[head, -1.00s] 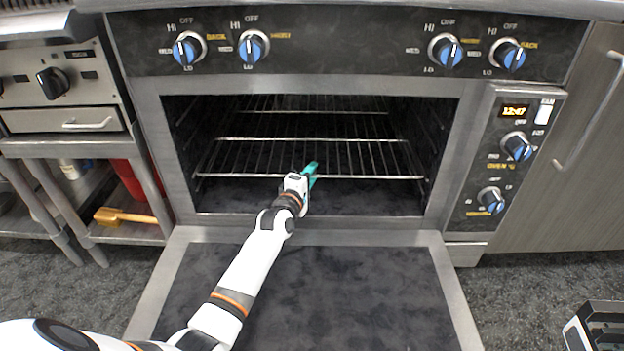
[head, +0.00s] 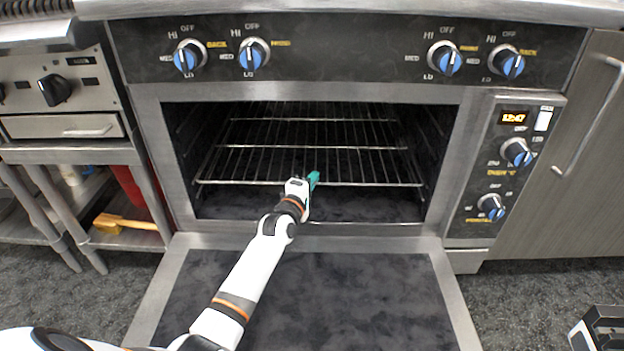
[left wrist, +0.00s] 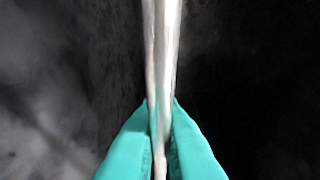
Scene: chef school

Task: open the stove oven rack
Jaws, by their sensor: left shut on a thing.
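The oven (head: 150,150) stands with its door (head: 310,310) folded down flat towards me. A wire rack (head: 240,183) lies inside the oven cavity, its front bar near the opening. My left gripper (head: 312,181) reaches over the lowered door, and its teal fingers are at the front bar. In the left wrist view the two teal fingers (left wrist: 160,140) are shut on a shiny metal bar (left wrist: 162,60) of the rack. A small black and white part, perhaps of my right arm, shows in the bottom right corner; no fingers show there.
The control panel (head: 350,50) with several blue knobs runs above the opening. A side panel with a clock (head: 515,118) is at the right, beside a grey cabinet (head: 575,180). Low shelves (head: 125,240) with a yellow-handled tool stand at the left. Dark floor is clear beside the door.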

